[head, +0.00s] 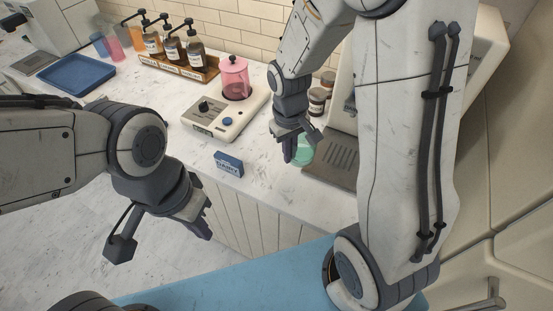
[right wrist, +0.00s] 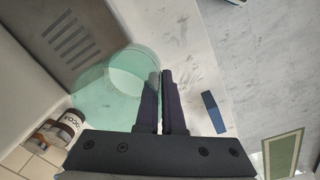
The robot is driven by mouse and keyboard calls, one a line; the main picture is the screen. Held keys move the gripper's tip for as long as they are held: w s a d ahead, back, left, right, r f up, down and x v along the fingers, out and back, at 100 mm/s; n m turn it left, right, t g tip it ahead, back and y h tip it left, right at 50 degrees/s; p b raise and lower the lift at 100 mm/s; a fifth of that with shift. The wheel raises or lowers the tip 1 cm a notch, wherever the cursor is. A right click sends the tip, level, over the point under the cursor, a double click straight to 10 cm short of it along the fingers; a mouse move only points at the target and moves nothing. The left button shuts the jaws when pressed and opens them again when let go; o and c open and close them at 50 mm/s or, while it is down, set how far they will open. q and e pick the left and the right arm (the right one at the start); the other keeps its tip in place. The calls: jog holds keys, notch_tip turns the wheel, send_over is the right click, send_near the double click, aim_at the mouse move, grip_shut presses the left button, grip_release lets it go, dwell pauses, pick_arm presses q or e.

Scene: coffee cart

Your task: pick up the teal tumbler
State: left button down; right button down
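The teal tumbler (head: 303,153) is a translucent green cup, partly hidden by my right gripper (head: 289,154) in the head view. It stands at the left edge of the dark grooved tray. In the right wrist view the tumbler (right wrist: 98,88) is open-topped and lies left of and behind the fingers. My right gripper (right wrist: 162,72) has its two fingers almost together at the tumbler's edge, one over the cup side and one outside, and appears shut on its wall. My left gripper (head: 203,222) hangs empty in front of the counter; its finger gap is unclear.
A blue sign block (head: 229,163) stands near the counter's front edge. The drip tray (head: 335,160) and brown jars (head: 317,101) are close to my right gripper. A blue tray (head: 77,73) sits far left.

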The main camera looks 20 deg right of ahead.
aim_at(304, 146)
jog(key=shift+s+d+r, duration=0.15)
jog(key=shift+d+r, duration=0.4)
jog(key=shift+d, duration=0.3)
jog(key=shift+s+d+r, duration=0.15)
jog(key=shift+d+r, duration=0.35)
jog(key=shift+d, duration=0.3)
jog(key=shift+r, duration=0.1)
dwell(1.8)
